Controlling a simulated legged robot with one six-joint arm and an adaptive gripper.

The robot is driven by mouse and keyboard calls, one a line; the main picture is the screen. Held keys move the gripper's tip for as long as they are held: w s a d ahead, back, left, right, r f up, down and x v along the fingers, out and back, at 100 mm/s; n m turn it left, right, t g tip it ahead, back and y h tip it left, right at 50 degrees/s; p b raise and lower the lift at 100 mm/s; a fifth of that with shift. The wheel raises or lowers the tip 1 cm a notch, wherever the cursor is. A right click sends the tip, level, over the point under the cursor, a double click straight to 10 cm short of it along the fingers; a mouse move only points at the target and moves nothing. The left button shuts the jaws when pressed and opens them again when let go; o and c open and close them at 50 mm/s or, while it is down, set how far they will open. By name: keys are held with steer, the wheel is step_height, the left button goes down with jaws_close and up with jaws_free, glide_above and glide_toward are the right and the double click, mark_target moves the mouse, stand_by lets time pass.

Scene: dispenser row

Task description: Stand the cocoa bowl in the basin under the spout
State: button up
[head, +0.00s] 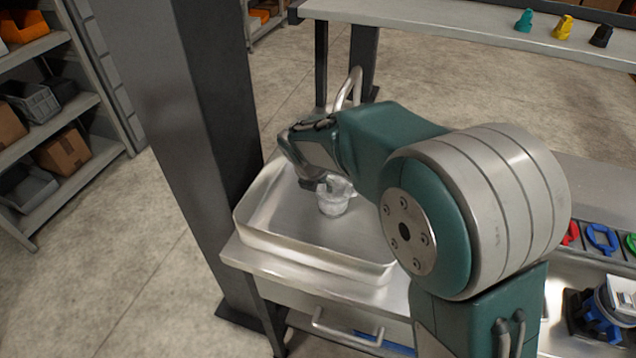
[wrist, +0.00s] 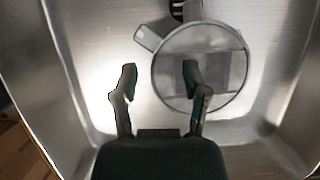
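The cocoa bowl (head: 333,203) is a clear, glass-like bowl. It appears upright on the floor of the metal basin (head: 315,262). In the wrist view its round rim (wrist: 241,98) is right of centre, and the bowl looks empty. The spout (head: 356,80) is a curved metal pipe at the basin's back edge, partly hidden by my arm. My gripper (wrist: 160,82) is open with its fingers well apart. Its right finger overlaps the bowl in the picture; its left finger is outside the rim. I cannot tell whether a finger touches the bowl.
A dark post (head: 205,130) stands just left of the basin. A shelf (head: 450,22) with small coloured pieces runs behind. The basin floor left of the bowl is clear.

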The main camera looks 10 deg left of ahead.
steer(key=d+v, duration=0.1)
steer(key=v, duration=1.1)
steer(key=s+d+r+m, duration=0.2)
steer(key=s+d+m, duration=0.2)
steer(key=d+m, duration=0.4)
steer(key=s+d+r+m, duration=0.3)
steer(key=d+m, duration=0.5)
steer(key=s+d+f+m, duration=0.1)
steer(key=s+d+m, duration=0.4)
steer(key=m, duration=0.4)
steer(key=s+d+f+m+t, duration=0.1)
steer(key=s+d+f+m, duration=0.1)
steer(key=s+d+m, duration=0.3)
steer(key=s+m, duration=0.3)
steer(key=m, duration=0.1)
steer(key=shift+s+y, duration=0.15)
steer(key=shift+y, duration=0.25)
steer(key=shift+d, duration=0.1)
